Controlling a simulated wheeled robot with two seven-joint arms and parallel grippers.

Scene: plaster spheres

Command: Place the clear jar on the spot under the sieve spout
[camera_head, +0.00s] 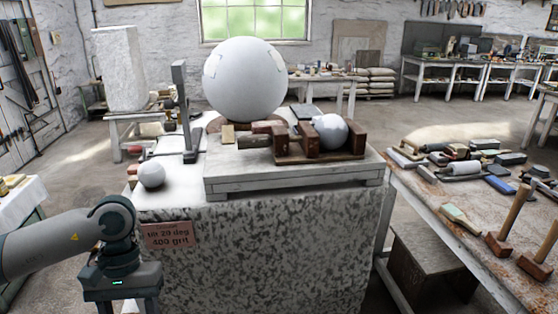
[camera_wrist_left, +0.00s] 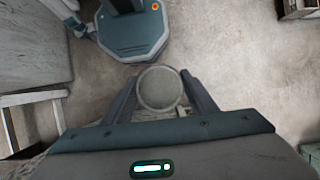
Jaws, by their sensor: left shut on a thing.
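My right gripper is not in view.
A speckled stone block (camera_head: 270,255) stands ahead, with a sign (camera_head: 170,236). It bears a large white sphere (camera_head: 245,80), a small sphere (camera_head: 151,174) and a wooden cradle (camera_head: 300,150). A tool-covered bench (camera_head: 440,225) stands at right. Floor (camera_wrist_left: 235,65) shows clear beside the held thing.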

